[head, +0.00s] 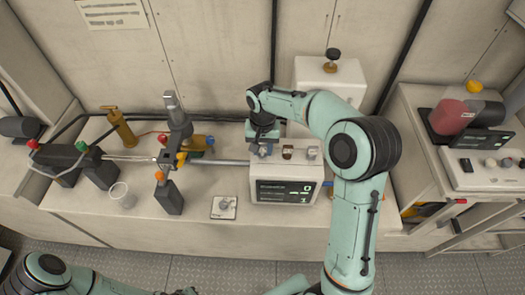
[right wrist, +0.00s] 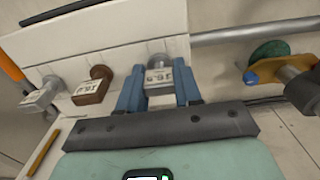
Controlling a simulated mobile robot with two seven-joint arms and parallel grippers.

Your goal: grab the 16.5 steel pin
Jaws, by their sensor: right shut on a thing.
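My right gripper (head: 263,146) is over the left end of the top of a white box with a dark display (head: 257,173). In the right wrist view its blue fingers (right wrist: 160,92) are shut on a grey steel pin (right wrist: 158,76), one finger on each side. The pin has a pale label that seems to read 16.5. It stands at the box top; whether its lower end is still seated is hidden. A brown pin (right wrist: 92,86) and another silver pin (right wrist: 42,95) stand beside it on the box. My left arm shows only at the bottom left edge of the head view.
A horizontal metal bar (head: 220,162) meets the box's left side. Left of it stand clamps, a brass pump (head: 119,127) and a clear cup (head: 122,195). The bench's front strip is mostly clear.

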